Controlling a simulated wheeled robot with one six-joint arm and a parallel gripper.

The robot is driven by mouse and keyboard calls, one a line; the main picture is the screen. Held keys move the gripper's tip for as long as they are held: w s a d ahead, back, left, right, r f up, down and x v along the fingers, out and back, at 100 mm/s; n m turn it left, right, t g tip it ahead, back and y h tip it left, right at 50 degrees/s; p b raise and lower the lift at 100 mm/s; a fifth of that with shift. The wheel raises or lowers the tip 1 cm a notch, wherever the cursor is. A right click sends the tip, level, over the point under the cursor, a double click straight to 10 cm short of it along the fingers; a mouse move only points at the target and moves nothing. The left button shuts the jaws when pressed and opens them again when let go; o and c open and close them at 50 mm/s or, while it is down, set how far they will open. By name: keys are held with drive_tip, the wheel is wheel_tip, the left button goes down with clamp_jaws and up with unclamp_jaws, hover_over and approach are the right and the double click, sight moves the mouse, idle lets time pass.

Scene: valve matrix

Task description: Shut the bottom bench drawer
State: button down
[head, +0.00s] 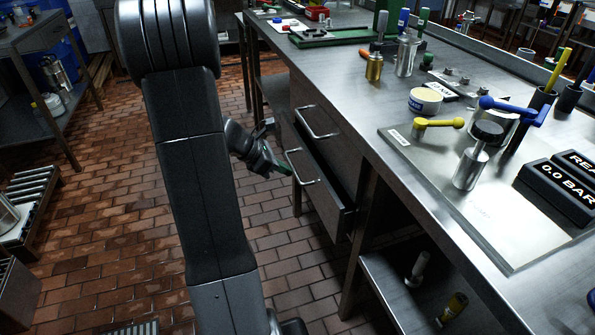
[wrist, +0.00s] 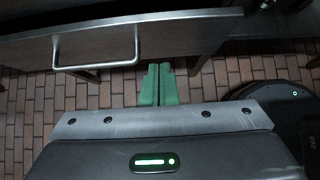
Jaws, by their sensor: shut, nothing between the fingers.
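The bottom bench drawer (head: 326,197) is pulled partly out of the bench, and its dark inside shows behind the front panel. Its bar handle (head: 301,168) is on the front. The upper drawer (head: 318,108) above it looks closed. My gripper (head: 288,170) has green fingers and is close to the bottom drawer's front, near the handle. In the wrist view the fingers (wrist: 158,70) are together and empty, just below a drawer front (wrist: 190,38) and right of its handle (wrist: 97,64). I cannot tell whether they touch the front.
The steel bench top (head: 340,65) carries valves, cups and labelled blocks. A lower shelf (head: 400,290) holds small items right of the drawers. A cart (head: 30,70) stands at the left.

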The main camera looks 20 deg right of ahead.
drive_tip(key=v, duration=0.3)
drive_tip(key=b, duration=0.4)
approach(318, 178)
drive_tip(key=x, duration=0.5)
drive_tip(key=shift+w+a+f, duration=0.15)
drive_tip(key=shift+w+f, duration=0.05)
drive_tip(key=shift+f, duration=0.2)
drive_tip(key=shift+d, duration=0.4)
